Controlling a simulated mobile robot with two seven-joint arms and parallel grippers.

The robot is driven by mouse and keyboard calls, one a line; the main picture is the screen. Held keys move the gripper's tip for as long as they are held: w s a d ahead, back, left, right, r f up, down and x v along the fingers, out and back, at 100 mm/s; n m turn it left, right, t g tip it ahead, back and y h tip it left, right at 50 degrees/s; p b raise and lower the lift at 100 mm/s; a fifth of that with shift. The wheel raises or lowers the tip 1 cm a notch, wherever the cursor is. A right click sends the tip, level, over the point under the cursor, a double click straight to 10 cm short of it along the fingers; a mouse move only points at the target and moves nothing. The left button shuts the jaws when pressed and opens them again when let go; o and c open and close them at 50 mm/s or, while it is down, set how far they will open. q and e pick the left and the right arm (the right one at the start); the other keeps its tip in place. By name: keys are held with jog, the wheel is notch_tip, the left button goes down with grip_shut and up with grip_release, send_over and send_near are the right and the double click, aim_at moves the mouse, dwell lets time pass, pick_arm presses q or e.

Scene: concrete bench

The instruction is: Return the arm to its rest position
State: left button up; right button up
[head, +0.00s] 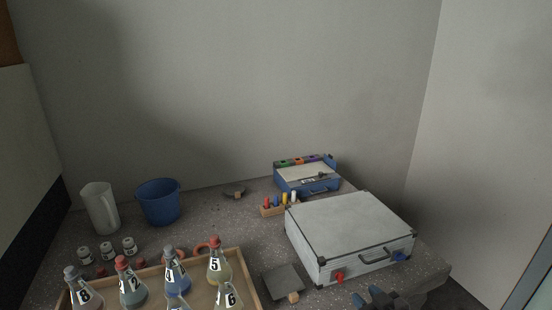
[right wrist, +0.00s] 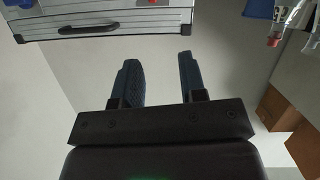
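My right gripper (head: 374,296) shows at the bottom edge of the head view, in front of the silver case (head: 350,235). In the right wrist view its two dark blue fingers (right wrist: 160,80) stand apart with nothing between them, so it is open and empty. The case's front edge and black handle (right wrist: 88,29) lie beyond the fingertips, apart from them. My left gripper is not in the head view.
A wooden tray (head: 247,272) with several labelled flasks stands at the front left. A white jug (head: 100,208), a blue bucket (head: 159,202) and small jars are at the left. A blue box (head: 308,178) stands behind the case. A dark flat plate (head: 283,280) lies left of the case.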

jog(key=s+d+f+m+g+h, duration=0.1)
jog(key=s+f, duration=0.2)
jog(key=s, duration=0.6)
jog(key=s+d+f+m+g+h+p, duration=0.1)
jog(key=s+d+f, duration=0.1)
jog(key=s, duration=0.7)
jog(key=s+d+f+m+g+h, duration=0.1)
jog(key=s+f, duration=0.3)
jog(key=s, duration=0.5)
jog(key=shift+d+f+m+h, duration=0.25)
jog(key=shift+m+h, duration=0.15)
jog(key=shift+h, duration=0.1)
